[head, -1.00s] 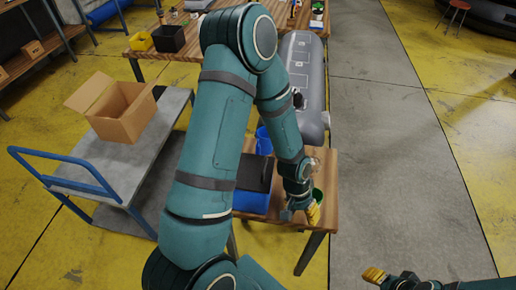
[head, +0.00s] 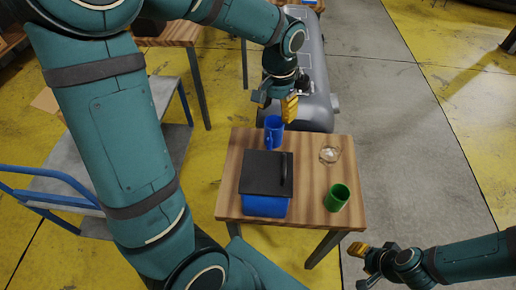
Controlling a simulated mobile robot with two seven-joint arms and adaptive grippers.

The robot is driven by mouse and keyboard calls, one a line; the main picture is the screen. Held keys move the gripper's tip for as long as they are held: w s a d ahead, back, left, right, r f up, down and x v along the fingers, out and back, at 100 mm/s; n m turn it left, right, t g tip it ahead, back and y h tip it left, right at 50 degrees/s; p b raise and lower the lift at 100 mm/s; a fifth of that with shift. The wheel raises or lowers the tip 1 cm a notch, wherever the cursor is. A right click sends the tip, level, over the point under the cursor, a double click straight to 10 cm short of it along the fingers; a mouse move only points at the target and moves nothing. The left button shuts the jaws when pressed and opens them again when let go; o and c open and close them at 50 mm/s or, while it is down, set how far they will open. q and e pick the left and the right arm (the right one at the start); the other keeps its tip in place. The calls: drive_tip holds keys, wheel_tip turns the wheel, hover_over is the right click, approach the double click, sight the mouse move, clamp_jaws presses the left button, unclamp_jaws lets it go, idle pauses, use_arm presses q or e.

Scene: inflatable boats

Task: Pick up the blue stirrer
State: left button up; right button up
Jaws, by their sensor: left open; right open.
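I cannot make out a blue stirrer in the head view. A blue mug (head: 273,131) stands at the back of the small wooden table (head: 232,172). My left gripper (head: 276,105) is open and empty, pointing down just above and behind the mug's rim. It partly covers the view behind the mug. My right gripper (head: 364,263) is open and empty, off the table's front right corner, low in the picture.
A blue box with a black lid (head: 262,170) sits at the table's left middle. A green cup (head: 337,197) and a clear glass dish (head: 330,154) are on the right side. The tabletop centre right is clear.

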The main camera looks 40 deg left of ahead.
sight(272, 135)
use_arm(q)
drive_tip(key=f, duration=0.1)
drive_tip(key=a+f+b, duration=0.1)
drive_tip(key=f, duration=0.1)
drive_tip(key=shift+w+b, duration=0.15)
drive_tip(key=shift+b, duration=0.15)
wheel_tip(272, 135, down, 8)
drive_tip(key=shift+b, duration=0.85)
drive_tip(key=shift+w+a+f+b, duration=0.1)
drive_tip(key=shift+a+f+b, duration=0.2)
drive_tip(key=shift+f, duration=1.05)
drive_tip(key=shift+w+a+f+b, duration=0.1)
drive_tip(key=shift+f+b, duration=0.3)
drive_tip(key=shift+f, duration=0.9)
use_arm(e)
drive_tip(key=s+x, duration=0.1)
drive_tip(key=x, duration=0.5)
drive_tip(key=shift+s+d+f, duration=0.2)
drive_tip(key=shift+s+d, duration=0.05)
drive_tip(key=shift+d, duration=0.05)
use_arm(q)
clamp_jaws()
